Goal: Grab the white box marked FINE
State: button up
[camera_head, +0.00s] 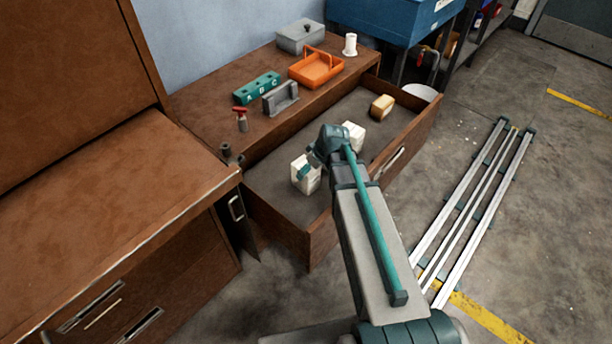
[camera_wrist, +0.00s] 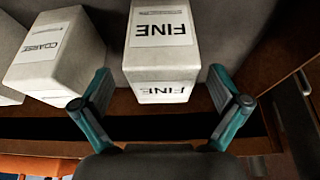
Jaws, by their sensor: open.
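The white box marked FINE (camera_wrist: 160,55) is in the upper middle of the wrist view, with its label upside down on two faces. My gripper (camera_wrist: 160,73) is open, with one finger on each side of the box's near end. I cannot tell whether the fingers touch it. In the head view this appears to be the white box (camera_head: 305,178) in the left part of the open drawer, partly hidden by my gripper (camera_head: 309,166).
A white box marked COARSE (camera_wrist: 58,55) stands left of FINE in the wrist view. The open drawer (camera_head: 280,213) also holds a tan box (camera_head: 382,106).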

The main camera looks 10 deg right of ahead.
jog(key=shift+x, duration=2.35)
jog(key=shift+a+r, duration=0.1)
jog(key=c, duration=1.2)
